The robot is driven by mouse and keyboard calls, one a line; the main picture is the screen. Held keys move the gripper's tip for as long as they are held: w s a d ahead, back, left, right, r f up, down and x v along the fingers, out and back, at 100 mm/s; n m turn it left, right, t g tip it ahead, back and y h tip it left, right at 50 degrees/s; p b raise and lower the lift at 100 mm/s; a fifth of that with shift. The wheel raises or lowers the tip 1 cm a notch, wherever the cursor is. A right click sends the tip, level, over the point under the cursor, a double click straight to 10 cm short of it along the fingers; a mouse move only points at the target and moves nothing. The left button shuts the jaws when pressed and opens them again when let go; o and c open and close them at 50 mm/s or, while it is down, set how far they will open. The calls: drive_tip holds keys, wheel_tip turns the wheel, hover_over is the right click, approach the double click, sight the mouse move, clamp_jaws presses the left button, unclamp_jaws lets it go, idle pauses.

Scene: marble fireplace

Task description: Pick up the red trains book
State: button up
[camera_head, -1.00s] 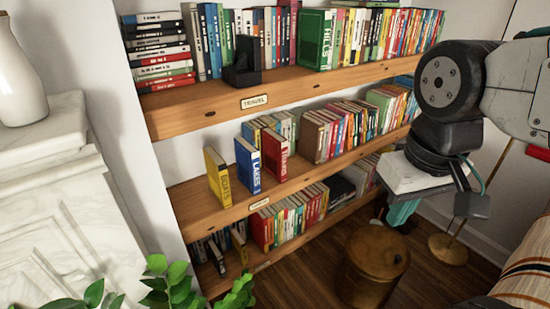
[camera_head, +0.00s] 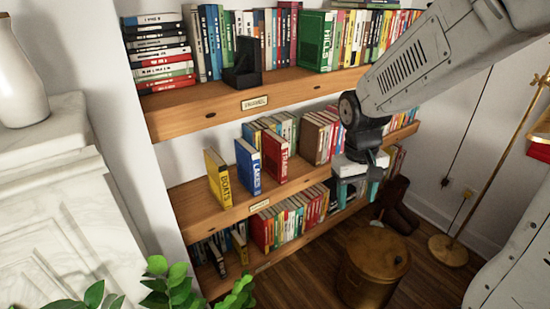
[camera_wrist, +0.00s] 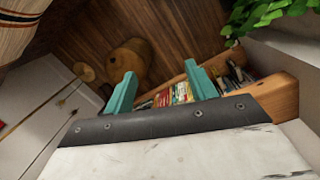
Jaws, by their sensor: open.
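The red trains book (camera_head: 275,156) stands upright on the middle shelf in the head view, with white lettering on its cover. The blue lakes book (camera_head: 248,166) and the yellow boats book (camera_head: 218,178) stand to its left, near the shelf's front. My gripper (camera_head: 358,192) is open and empty, to the right of the trains book and lower in the picture, in front of the shelves. Its two teal fingers (camera_wrist: 162,90) show spread apart in the wrist view. I cannot make out the trains book in the wrist view.
The wooden middle shelf (camera_head: 196,205) also holds a row of books behind and right of the trains book. A round wooden stool (camera_head: 372,262) stands on the floor below. A brass lamp stand (camera_head: 448,248) is at the right. Plant leaves (camera_head: 175,285) are in front.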

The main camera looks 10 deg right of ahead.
drive_tip(key=w+d+f+n+t, duration=0.1)
drive_tip(key=w+d+f+t, duration=0.25)
drive_tip(key=w+f, duration=1.35)
drive_tip(key=n+t+y, duration=0.3)
drive_tip(key=t+y, duration=0.4)
drive_tip(key=t, duration=0.7)
approach(279, 157)
drive_tip(key=w+f, duration=0.2)
drive_tip(key=w, duration=0.1)
drive_tip(key=w+f, duration=0.1)
drive_tip(key=shift+w+f, duration=0.1)
drive_tip(key=shift+w, duration=0.3)
drive_tip(key=shift+w+a+r, duration=0.1)
drive_tip(key=shift+w+r, duration=0.1)
drive_tip(key=shift+r, duration=0.1)
drive_tip(key=x, duration=0.7)
drive_tip(key=shift+w+r, duration=0.15)
drive_tip(key=shift+r, duration=0.15)
clamp_jaws()
